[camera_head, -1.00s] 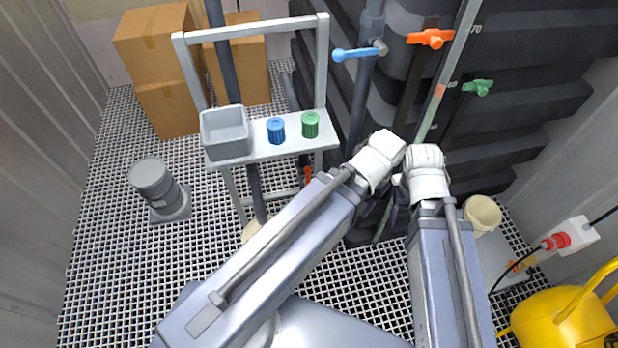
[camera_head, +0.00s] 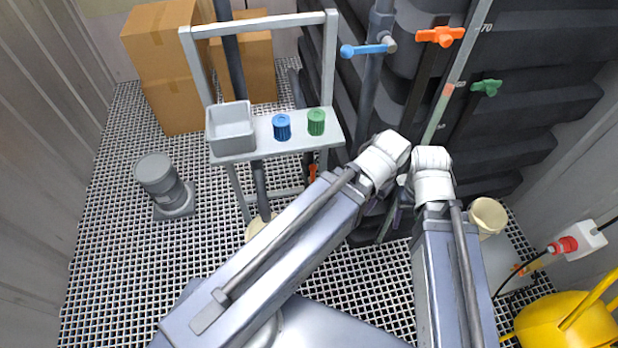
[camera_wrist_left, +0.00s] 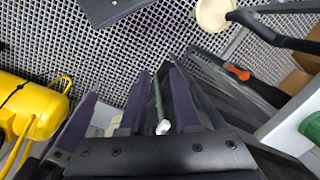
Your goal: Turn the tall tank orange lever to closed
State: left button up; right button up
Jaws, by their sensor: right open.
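An orange lever (camera_head: 440,36) lies roughly crosswise on a thin dark upright pipe in front of the black ribbed tank (camera_head: 545,95), at the top right of the head view. My arms point forward, and both wrists lie below and in front of this lever, well apart from it. My right gripper (camera_head: 396,198) is open, mostly hidden beside the wrists, with only dark purple bits showing. My left gripper (camera_wrist_left: 162,90) shows in the left wrist view with its purple fingers apart and nothing clearly held.
A blue lever (camera_head: 368,49) and a green lever (camera_head: 487,87) flank the orange one. A grey stand (camera_head: 268,148) holds a grey bin (camera_head: 230,128) and blue and green caps. A yellow machine (camera_head: 565,322) stands lower right.

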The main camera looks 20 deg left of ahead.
pick_arm(q)
jog(key=shift+n, duration=0.4)
jog(key=f+b, duration=0.2)
jog(key=f, duration=0.1)
jog(key=w+a+f+b, duration=0.1)
jog(key=f+b, duration=0.5)
jog(key=f, duration=0.1)
jog(key=shift+w+a, duration=0.15)
jog(key=shift+a, duration=0.25)
grip_shut()
jog(key=n+t+h+b, duration=1.05)
jog(key=h+b, duration=0.55)
jog(key=b, duration=1.9)
send_near(313, 176)
jog(key=r+x, duration=0.1)
jog(key=x, duration=0.5)
jog(key=shift+w, duration=0.25)
